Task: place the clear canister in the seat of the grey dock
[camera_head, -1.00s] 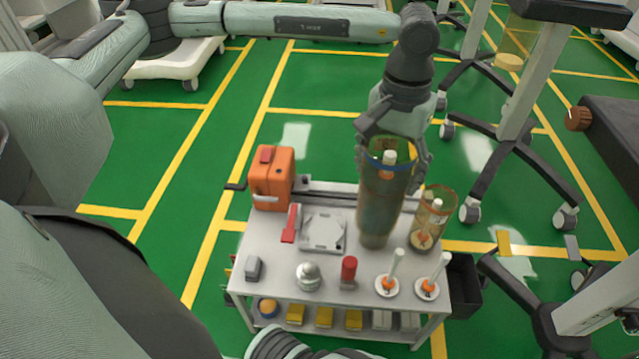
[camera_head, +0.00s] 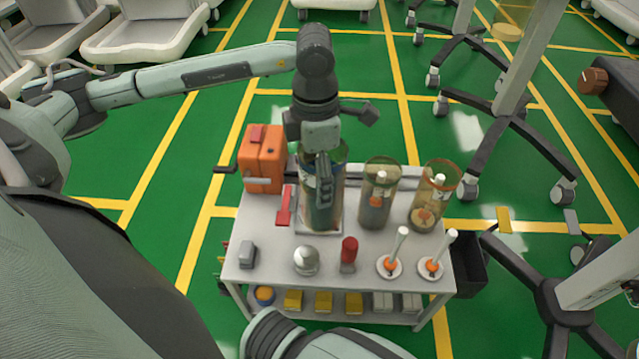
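The clear canister (camera_head: 335,203) is upright in front of the grey dock (camera_head: 298,225) on the cart top, its lower end over the plate. It looks larger than its neighbours, so it seems held a little above the dock; its base contact cannot be told. My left gripper (camera_head: 324,178) comes down on its upper part. One finger lies across the near side; the other is hidden behind the canister. The dock's seat is mostly covered by the canister. My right gripper is not in view.
Two similar canisters (camera_head: 377,200) (camera_head: 428,205) stand to the right. An orange case (camera_head: 262,160) and red lever (camera_head: 284,206) are on the left. A silver knob (camera_head: 306,261), red cylinder (camera_head: 348,255) and two white-stemmed pieces (camera_head: 390,267) (camera_head: 432,268) line the front.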

